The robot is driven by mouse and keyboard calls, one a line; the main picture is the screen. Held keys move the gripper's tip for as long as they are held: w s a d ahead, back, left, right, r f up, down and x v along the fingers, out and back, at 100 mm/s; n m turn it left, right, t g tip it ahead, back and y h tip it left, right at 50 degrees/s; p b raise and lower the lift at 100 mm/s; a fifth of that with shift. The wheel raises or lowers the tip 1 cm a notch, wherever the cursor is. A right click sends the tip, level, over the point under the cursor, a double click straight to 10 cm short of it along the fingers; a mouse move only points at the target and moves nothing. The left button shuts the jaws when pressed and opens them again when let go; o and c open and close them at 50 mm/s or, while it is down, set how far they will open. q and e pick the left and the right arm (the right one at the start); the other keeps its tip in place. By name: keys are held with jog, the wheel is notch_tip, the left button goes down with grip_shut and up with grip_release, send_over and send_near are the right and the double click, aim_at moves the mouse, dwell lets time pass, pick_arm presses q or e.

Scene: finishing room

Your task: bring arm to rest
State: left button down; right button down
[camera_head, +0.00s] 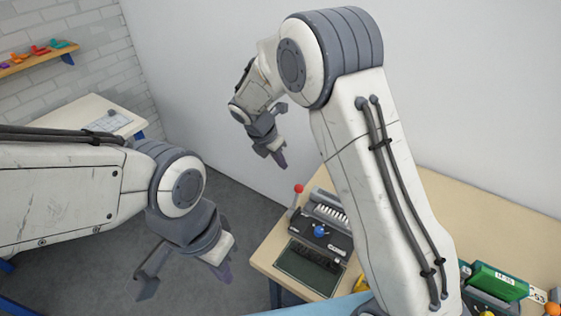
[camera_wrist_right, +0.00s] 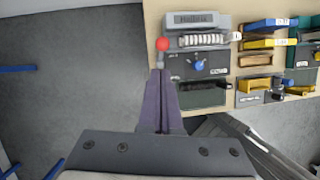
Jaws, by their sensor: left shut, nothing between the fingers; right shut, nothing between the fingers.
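My right arm rises over the wooden table (camera_head: 430,190) and bends over at the top. Its right gripper (camera_head: 281,161) hangs down in front of the white wall, above and beyond the table's left end. In the right wrist view the purple fingers of the right gripper (camera_wrist_right: 160,80) are together with nothing between them. My left arm comes in from the left. Its left gripper (camera_head: 226,275) points down over the grey floor, left of the table, shut and empty. Neither gripper touches anything that I can see.
A machine (camera_head: 325,222) with a red-knobbed lever (camera_head: 298,189) and a blue knob (camera_head: 320,231) stands at the table's left end, beside a dark tray (camera_head: 308,270). A pale table (camera_head: 92,117) and a shelf (camera_head: 38,58) stand at back left.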

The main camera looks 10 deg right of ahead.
jog(key=s+a+r+m+g+y+b, duration=0.1)
jog(key=s+a+m+y+b, duration=0.1)
jog(key=s+m, duration=0.7)
jog(key=s+a+r+m+g+y+b, duration=0.1)
jog(key=s+a+m+y+b, duration=0.2)
jog(key=s+m, duration=0.6)
jog(key=s+b, duration=0.2)
jog(key=s, duration=1.2)
jog(key=shift+s+a, duration=0.3)
jog(key=shift+a, duration=0.05)
jog(key=shift+d, duration=0.1)
